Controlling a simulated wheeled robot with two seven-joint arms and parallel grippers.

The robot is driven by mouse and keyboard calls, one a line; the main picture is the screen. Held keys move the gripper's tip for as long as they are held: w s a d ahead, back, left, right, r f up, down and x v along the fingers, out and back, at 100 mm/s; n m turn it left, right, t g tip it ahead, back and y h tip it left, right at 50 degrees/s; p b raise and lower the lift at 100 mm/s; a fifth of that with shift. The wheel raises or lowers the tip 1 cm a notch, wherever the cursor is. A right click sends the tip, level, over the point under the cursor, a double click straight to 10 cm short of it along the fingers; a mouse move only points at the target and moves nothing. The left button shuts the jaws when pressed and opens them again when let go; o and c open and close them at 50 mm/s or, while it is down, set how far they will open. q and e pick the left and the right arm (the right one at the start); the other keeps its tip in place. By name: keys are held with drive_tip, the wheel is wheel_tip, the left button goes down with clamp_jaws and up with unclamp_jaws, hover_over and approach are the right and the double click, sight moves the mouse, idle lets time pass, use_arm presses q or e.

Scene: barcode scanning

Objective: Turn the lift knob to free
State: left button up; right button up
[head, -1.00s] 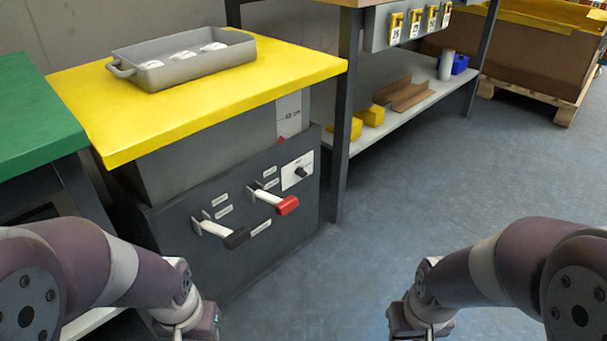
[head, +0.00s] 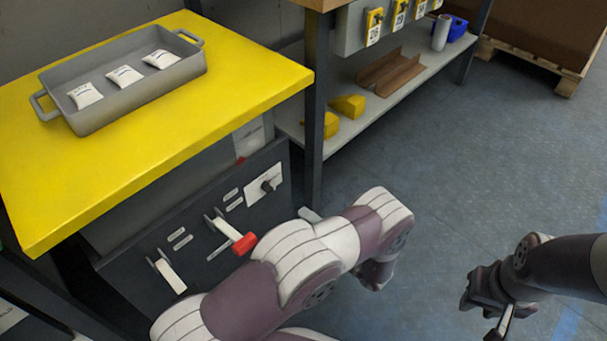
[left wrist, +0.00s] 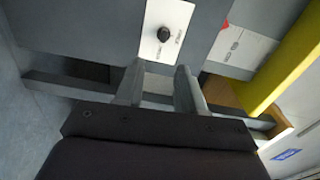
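The lift knob (head: 267,185) is a small black knob on a white plate (head: 255,191), at the upper right of the dark control panel (head: 133,274). The knob also shows in the left wrist view (left wrist: 163,34), beyond the fingertips. My left gripper (left wrist: 160,68) has its two fingers apart with nothing between them, pointing toward the knob and not touching it. In the head view my left gripper is mostly hidden behind my arm, to the right of the panel. My right gripper (head: 488,305) hangs at the lower right, away from the panel; its fingers are unclear.
Two levers sit left of the knob, one with a red grip (head: 244,244) and one with a white handle (head: 172,276). The yellow tabletop (head: 230,98) overhangs the panel and bears a grey tray (head: 125,108) with white packets. A dark table leg (head: 315,110) stands right of the panel.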

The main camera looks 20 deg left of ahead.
sight(272, 191)
use_arm(q)
drive_tip(key=shift+m, duration=0.3)
drive_tip(key=b+x, duration=0.2)
drive_tip(key=x, duration=0.2)
drive_tip(key=b+x, duration=0.2)
drive_tip(key=x, duration=0.2)
drive_tip(key=b+x, duration=0.1)
drive_tip(key=x, duration=0.3)
drive_tip(key=shift+w+a+r+b, duration=0.15)
drive_tip(key=shift+a+r+b, duration=0.15)
drive_tip(key=shift+a+b, duration=0.1)
clamp_jaws()
